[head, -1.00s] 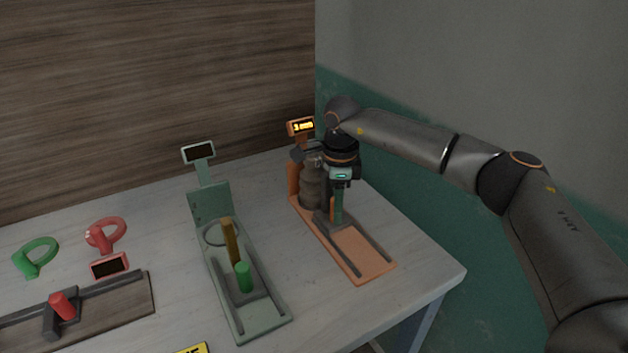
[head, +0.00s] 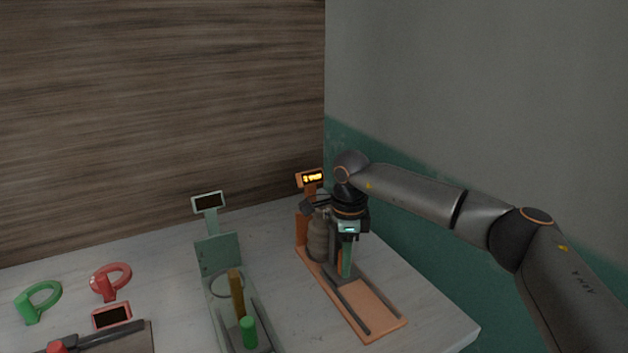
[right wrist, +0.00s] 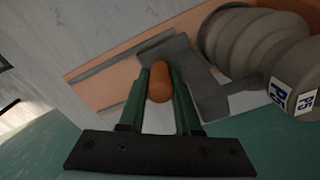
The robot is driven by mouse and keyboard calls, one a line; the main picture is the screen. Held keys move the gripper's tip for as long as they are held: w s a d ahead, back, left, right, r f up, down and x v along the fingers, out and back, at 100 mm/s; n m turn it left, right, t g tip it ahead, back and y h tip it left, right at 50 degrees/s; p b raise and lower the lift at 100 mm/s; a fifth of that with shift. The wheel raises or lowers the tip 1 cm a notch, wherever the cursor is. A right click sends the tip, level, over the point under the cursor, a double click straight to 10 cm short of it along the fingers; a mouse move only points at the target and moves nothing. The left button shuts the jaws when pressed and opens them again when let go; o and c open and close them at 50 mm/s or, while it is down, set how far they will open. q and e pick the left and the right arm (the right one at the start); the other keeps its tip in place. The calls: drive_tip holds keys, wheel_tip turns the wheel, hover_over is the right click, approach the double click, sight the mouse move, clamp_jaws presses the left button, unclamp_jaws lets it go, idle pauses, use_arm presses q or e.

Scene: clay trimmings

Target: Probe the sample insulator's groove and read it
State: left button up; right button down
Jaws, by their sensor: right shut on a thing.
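The sample insulator (head: 319,240) is a grey ribbed body standing upright at the back of the orange gauge (head: 377,309). In the right wrist view the insulator (right wrist: 250,45) lies at upper right with a white label that seems to read P5. My right gripper (head: 346,276) points down over the gauge's slide, shut on its orange knob (right wrist: 160,82). The dark slide block (right wrist: 188,72) reaches to the insulator's side; whether its tip touches the groove is hidden. The orange gauge's display (head: 312,178) is lit yellow, its characters too small to read surely. My left gripper is out of view.
A green gauge (head: 218,254) with a dark display, a brown bar and a green knob stands to the left. Green (head: 38,299) and red (head: 110,280) ring-handled pieces lie farther left. A wooden wall (head: 160,110) closes the back.

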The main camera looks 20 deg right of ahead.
sight(363, 302)
drive_tip(key=shift+a+r, duration=0.2)
drive_tip(key=shift+a, duration=0.1)
drive_tip(key=shift+s+d+p, duration=0.2)
drive_tip(key=shift+s+p, duration=0.3)
drive_tip(key=shift+s, duration=2.55)
drive_tip(key=shift+s+d, duration=0.1)
drive_tip(key=shift+s, duration=0.4)
drive_tip(key=c, duration=0.6)
unclamp_jaws()
drive_tip(key=o, duration=0.6)
drive_tip(key=shift+s+d+f, duration=0.1)
drive_tip(key=shift+d, duration=0.1)
drive_tip(key=shift+p, duration=0.3)
wheel_tip(363, 302, up, 7)
drive_tip(key=p, duration=0.5)
